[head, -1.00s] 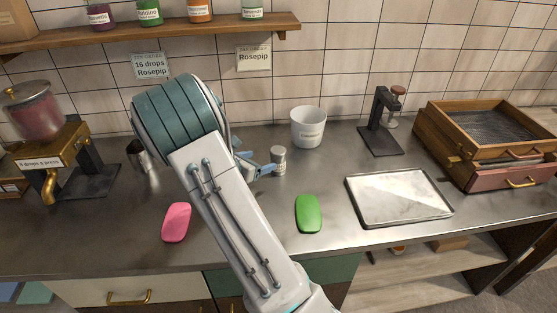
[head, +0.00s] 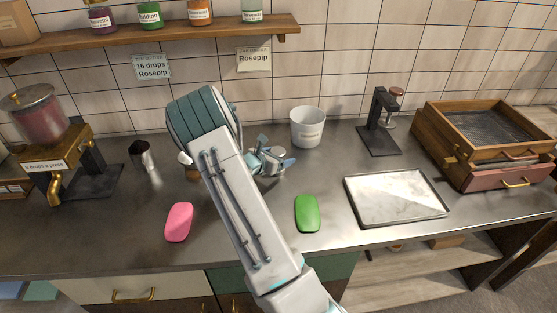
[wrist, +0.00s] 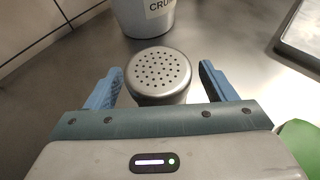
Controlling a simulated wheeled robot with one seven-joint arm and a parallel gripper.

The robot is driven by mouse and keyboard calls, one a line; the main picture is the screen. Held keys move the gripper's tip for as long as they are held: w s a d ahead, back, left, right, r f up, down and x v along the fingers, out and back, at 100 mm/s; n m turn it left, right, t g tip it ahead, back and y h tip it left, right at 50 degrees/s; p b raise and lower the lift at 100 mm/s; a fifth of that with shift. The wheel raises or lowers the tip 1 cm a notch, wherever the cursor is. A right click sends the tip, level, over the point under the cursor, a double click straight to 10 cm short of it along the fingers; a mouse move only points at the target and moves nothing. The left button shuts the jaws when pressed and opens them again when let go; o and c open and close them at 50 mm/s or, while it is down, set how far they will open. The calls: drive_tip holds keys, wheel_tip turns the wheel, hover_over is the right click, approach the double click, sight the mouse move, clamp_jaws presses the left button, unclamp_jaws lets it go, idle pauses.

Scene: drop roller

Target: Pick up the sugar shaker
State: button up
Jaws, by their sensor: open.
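The sugar shaker (wrist: 158,72) shows in the wrist view as a round metal top with many small holes. It stands on the steel counter. My gripper (wrist: 161,72) is open, with one blue finger on each side of the shaker's top and a gap visible at each side. In the head view my gripper (head: 272,156) is over the shaker's place behind my arm and hides most of it.
A white bin (head: 308,128) stands just behind the shaker. A green sponge-like block (head: 307,213) and a pink one (head: 179,222) lie in front.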

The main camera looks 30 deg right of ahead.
drive_tip(key=c, duration=1.1)
drive_tip(key=shift+c, duration=0.2)
